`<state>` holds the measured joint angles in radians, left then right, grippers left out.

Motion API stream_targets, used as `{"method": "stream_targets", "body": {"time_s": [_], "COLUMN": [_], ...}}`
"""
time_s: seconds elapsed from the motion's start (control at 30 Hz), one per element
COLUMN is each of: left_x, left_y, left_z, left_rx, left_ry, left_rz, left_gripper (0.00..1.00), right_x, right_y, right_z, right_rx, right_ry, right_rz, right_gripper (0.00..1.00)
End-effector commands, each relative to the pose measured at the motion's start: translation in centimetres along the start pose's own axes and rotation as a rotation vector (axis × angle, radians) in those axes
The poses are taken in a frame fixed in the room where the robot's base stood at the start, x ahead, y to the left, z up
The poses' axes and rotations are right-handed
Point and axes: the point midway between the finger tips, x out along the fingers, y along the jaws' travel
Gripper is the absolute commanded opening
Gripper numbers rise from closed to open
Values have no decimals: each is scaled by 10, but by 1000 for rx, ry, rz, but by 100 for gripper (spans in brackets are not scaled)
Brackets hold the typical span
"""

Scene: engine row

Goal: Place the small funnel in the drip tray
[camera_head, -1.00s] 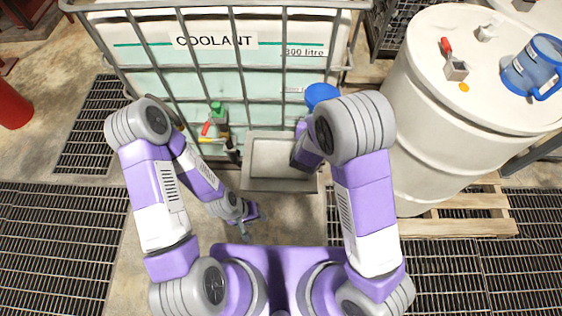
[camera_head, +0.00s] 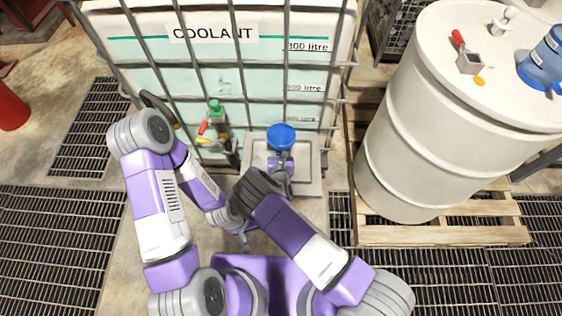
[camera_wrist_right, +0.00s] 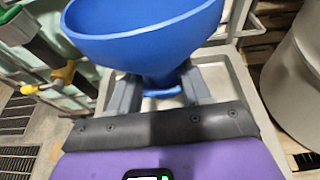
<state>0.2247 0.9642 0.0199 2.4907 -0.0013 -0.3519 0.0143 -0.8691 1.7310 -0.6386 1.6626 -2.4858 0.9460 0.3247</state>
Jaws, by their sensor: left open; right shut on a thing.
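The small funnel (camera_head: 281,136) is blue with a wide bowl. My right gripper (camera_head: 281,165) is shut on it, and the funnel is upright over the drip tray in the head view. In the right wrist view the funnel (camera_wrist_right: 145,38) sits between the two fingers of the right gripper (camera_wrist_right: 162,92), gripped below its bowl. The drip tray (camera_head: 312,188) is a shallow grey pan on the floor before the coolant tank; my right arm hides part of it. I cannot tell whether the funnel touches the tray. My left gripper (camera_head: 243,241) is open and low, left of my right arm.
The caged coolant tank (camera_head: 215,70) stands behind the tray. A white drum (camera_head: 420,150) on a wooden pallet (camera_head: 440,232) stands right. A blue jug (camera_head: 545,62) is on the drum.

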Motion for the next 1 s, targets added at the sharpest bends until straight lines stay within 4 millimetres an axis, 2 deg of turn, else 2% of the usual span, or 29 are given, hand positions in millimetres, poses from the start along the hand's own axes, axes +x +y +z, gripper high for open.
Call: {"method": "stream_targets", "body": {"time_s": [0.03,0.27,0.5,0.87,0.9,1.0], "left_x": [5,11,23,24,24,24], "left_y": [-2,-4,-9,-9,-9,-9], "left_z": [0,0,-1,-1,-1,-1], "left_rx": [0,0,0,0,0,0], "left_ry": [0,0,0,0,0,0], "left_rz": [0,0,0,0,0,0], "left_gripper": [48,48,48,48,48,48], "right_x": [4,10,19,20,20,20], "right_y": [0,0,-1,-1,-1,-1], "right_z": [-11,-27,-56,-59,-59,-59], "right_rx": [-2,-1,0,1,0,0], "right_ry": [-1,-1,-1,-1,0,0], "right_rz": [1,-1,-1,-2,-2,-2], "right_gripper": [14,14,14,14,51,66]}}
